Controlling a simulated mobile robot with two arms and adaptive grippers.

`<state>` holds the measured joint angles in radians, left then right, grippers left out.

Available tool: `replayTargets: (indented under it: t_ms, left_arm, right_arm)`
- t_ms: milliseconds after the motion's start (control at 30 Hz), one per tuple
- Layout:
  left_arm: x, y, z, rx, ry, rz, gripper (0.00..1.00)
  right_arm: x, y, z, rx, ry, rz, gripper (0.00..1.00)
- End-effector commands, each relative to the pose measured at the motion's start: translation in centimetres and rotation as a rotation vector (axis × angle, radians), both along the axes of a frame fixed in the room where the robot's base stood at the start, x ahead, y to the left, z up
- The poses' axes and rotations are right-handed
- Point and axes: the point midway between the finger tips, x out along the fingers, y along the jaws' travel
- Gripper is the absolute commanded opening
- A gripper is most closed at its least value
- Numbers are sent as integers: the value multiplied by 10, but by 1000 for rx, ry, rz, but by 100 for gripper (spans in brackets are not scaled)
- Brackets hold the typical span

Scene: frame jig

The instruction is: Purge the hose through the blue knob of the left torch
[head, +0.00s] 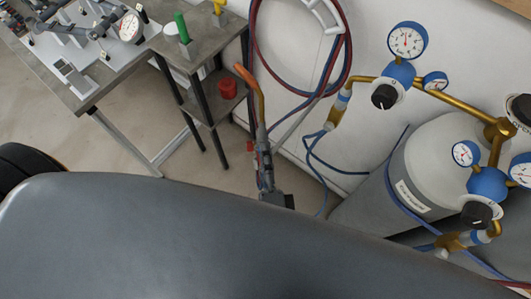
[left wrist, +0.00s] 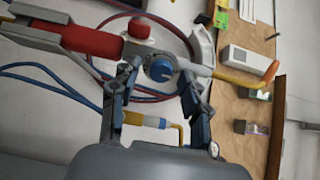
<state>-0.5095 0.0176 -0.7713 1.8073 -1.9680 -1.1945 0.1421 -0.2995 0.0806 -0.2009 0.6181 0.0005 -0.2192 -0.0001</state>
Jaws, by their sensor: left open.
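In the left wrist view a torch lies across the upper part, with a red handle (left wrist: 85,40), a red knob (left wrist: 139,29), a blue knob (left wrist: 160,68) and an orange-copper tip (left wrist: 265,72). My left gripper (left wrist: 158,78) is open, with one finger on each side of the blue knob. Whether the fingers touch the knob I cannot tell. In the head view the torch (head: 260,125) stands near the middle, copper tip up; my left gripper (head: 268,185) is small and dark at its lower end. The blue knob is not clear there. My right gripper is not in view.
Coiled red and blue hoses (head: 255,40) hang on the white wall. Brass regulators with blue gauges (head: 407,40) and a grey cylinder (head: 445,150) stand at right. A workbench (head: 90,85) and a small stand (head: 200,45) with a red item (head: 228,89) are at left.

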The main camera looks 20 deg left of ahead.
Motion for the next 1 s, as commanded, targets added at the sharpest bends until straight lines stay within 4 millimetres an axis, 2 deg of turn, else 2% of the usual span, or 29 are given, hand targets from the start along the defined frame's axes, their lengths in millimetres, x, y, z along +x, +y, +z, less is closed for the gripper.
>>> replayTargets:
  t_ms: [200,400,567,1000]
  left_arm:
    - [-33,-15,-1,-1,4,-2,46]
    - [-56,-26,-1,1,3,-1,46]
    - [-62,-29,0,0,0,-1,46]
    - [-62,-28,0,0,1,-1,46]
  right_arm:
    - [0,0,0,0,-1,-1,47]
    - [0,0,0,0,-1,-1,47]
    - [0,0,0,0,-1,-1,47]
    - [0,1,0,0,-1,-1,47]
